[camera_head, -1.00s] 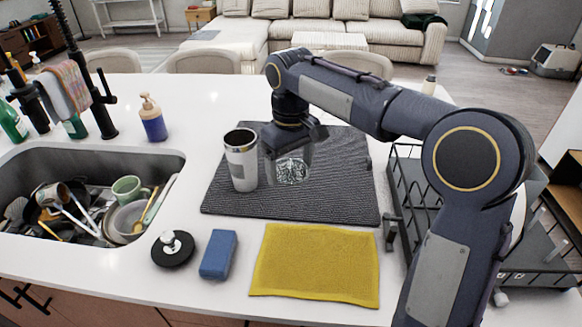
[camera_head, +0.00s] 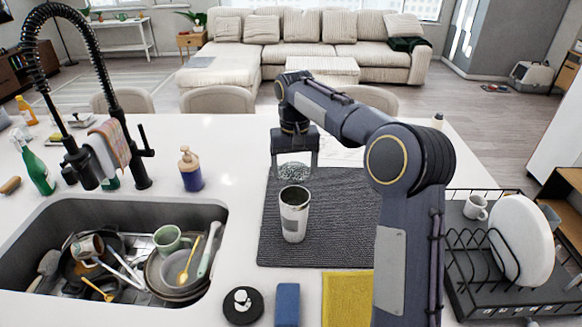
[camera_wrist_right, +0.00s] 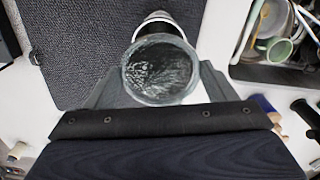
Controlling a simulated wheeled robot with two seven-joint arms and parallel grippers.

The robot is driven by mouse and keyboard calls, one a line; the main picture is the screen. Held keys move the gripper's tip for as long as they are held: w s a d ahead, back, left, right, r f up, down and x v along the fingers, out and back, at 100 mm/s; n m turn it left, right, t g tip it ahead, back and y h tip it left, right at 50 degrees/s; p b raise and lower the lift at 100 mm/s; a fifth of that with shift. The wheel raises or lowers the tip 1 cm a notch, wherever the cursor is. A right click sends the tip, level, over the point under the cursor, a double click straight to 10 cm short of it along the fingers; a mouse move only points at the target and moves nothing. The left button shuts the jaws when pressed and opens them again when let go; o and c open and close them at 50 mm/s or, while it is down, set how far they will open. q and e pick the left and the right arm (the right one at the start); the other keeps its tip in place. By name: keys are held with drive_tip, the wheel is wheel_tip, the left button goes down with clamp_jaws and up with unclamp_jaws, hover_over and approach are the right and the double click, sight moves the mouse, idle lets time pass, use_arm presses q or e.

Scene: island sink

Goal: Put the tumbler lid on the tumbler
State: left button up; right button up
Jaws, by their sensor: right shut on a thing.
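The tumbler (camera_head: 293,222), a silvery-white cup with an open top, stands upright on the dark ribbed mat (camera_head: 330,250). My right gripper (camera_head: 295,172) is shut on the clear, round tumbler lid (camera_head: 294,170). It holds the lid just behind the tumbler as the head view sees it, apart from the rim. In the right wrist view the lid (camera_wrist_right: 160,70) sits between the fingers and covers part of the tumbler (camera_wrist_right: 160,28), whose rim shows beyond it. My left gripper is not in view.
A sink (camera_head: 45,215) with dirty dishes lies at left. A black round item (camera_head: 243,306), a blue sponge (camera_head: 287,305) and a yellow cloth (camera_head: 347,300) lie in front of the mat. A dish rack (camera_head: 460,268) with a plate (camera_head: 518,240) stands at right. A soap bottle (camera_head: 190,170) stands behind the sink.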

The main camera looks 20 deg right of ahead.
drive_tip(key=shift+d, duration=0.1)
drive_tip(key=shift+f, duration=0.15)
drive_tip(key=shift+f+b, duration=2.05)
drive_tip(key=shift+f, duration=1.35)
drive_tip(key=shift+p, duration=0.3)
